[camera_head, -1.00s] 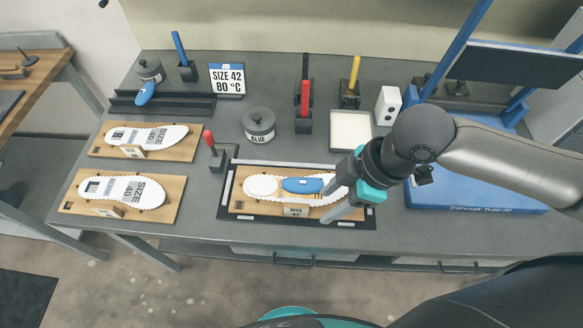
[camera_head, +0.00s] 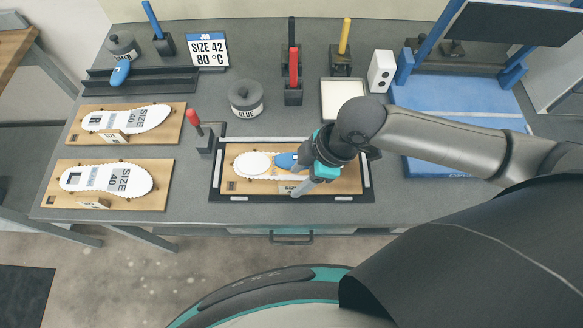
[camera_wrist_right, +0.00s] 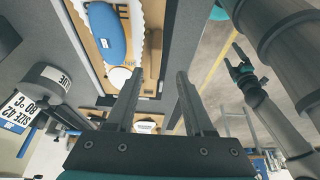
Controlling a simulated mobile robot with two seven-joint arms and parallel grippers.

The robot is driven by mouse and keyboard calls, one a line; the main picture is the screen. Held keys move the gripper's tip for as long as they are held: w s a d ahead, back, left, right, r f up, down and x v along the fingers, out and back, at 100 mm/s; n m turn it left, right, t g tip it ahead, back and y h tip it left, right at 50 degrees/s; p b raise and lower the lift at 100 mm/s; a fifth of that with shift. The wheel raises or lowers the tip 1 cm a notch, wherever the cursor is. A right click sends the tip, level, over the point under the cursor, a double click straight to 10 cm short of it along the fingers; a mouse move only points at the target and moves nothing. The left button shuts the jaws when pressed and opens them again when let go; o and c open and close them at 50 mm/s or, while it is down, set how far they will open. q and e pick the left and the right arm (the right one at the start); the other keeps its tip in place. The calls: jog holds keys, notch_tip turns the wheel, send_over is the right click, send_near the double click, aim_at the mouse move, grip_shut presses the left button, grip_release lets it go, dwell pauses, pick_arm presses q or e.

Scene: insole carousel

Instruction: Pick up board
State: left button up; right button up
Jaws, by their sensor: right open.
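The SIZE 42 wooden board (camera_head: 350,182) lies in a black frame (camera_head: 214,180) near the table's front edge. It bears a white insole (camera_head: 252,164) with a blue pad (camera_head: 284,161), which also shows in the right wrist view (camera_wrist_right: 108,33). My right gripper (camera_head: 298,176) is above the board's right half and hides part of it. In the right wrist view its fingers (camera_wrist_right: 160,75) are apart with nothing held between them. An arm with a small gripper, likely my left (camera_wrist_right: 242,68), shows at the right of that view; its jaw state is unclear.
Two boards with SIZE 40 insoles (camera_head: 130,120) (camera_head: 110,180) lie at the left. A red-handled tool in a stand (camera_head: 205,138) is close to the frame's upper left corner. A glue pot (camera_head: 245,98) and a white tray (camera_head: 343,98) stand behind. A blue press (camera_head: 450,95) is at the right.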

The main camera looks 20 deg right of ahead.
aim_at(292, 183)
jog(key=x, duration=0.5)
jog(key=shift+w+d+b, duration=0.2)
jog(key=shift+w+b, duration=0.1)
jog(key=shift+b, duration=0.05)
grip_shut()
dwell(1.1)
